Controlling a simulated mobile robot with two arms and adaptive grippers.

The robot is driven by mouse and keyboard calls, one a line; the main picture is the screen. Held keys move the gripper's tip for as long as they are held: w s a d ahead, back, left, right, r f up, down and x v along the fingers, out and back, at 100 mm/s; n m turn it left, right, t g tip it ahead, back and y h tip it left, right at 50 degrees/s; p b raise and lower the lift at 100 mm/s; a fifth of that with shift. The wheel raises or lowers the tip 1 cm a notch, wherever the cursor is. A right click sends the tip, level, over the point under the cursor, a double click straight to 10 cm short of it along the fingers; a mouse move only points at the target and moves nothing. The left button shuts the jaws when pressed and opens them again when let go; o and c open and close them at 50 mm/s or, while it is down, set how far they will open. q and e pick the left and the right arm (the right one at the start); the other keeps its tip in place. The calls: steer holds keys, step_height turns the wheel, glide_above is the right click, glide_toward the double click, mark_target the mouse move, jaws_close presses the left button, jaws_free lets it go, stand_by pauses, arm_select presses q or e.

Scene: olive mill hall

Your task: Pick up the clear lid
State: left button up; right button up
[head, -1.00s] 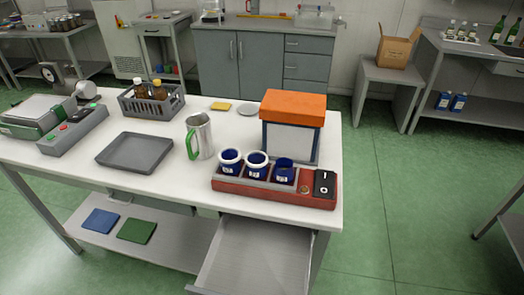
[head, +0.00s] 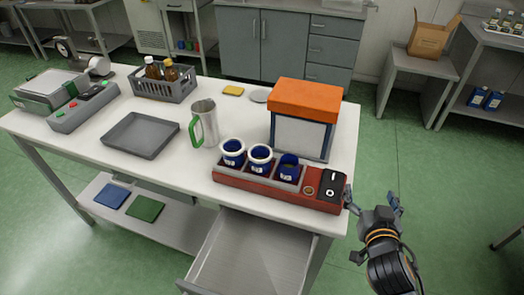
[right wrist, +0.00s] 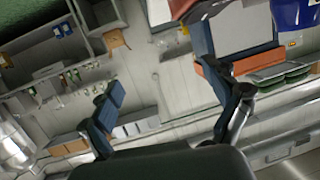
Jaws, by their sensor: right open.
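No lid that is plainly clear stands out. A flat, pale grey round disc (head: 259,95) lies at the table's far edge, left of the orange-topped box (head: 303,100); it may be the clear lid, but I cannot tell. My right gripper (head: 374,205) is open and empty, beyond the table's right edge beside the red rack (head: 262,187). In the right wrist view its two fingers (right wrist: 160,72) are spread with nothing between them. My left gripper is out of view.
The rack holds three blue jars (head: 260,158), two with white rims, and a black device (head: 333,185). A steel jug (head: 204,125), grey tray (head: 140,134) and bottle crate (head: 163,84) stand leftward. An open drawer (head: 250,255) juts out in front.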

mark_target(263, 153)
steer(key=w+a+r+n+t+y, duration=0.2)
steer(key=w+a+r+n+y, duration=0.25)
steer(key=a+r+y, duration=0.2)
steer(key=w+a+r+n+t+y, duration=0.2)
steer(key=w+a+r+n+y, duration=0.1)
steer(key=a+r+n+y, duration=0.3)
step_height(263, 153, down, 8)
steer(key=n+g+y, duration=0.3)
steer(key=n+g, duration=0.1)
steer(key=g, duration=0.8)
steer(key=x, duration=0.8)
steer(key=shift+w+a+p, duration=0.1)
steer(key=shift+a+p, duration=0.25)
steer(key=shift+a, duration=0.1)
steer(key=x, duration=0.4)
steer(key=shift+s+a+f, duration=0.2)
steer(key=shift+a, duration=0.25)
steer(key=shift+w+a+f, duration=0.15)
steer(key=shift+w+a, duration=0.1)
steer(key=shift+a, duration=0.1)
steer(key=c, duration=1)
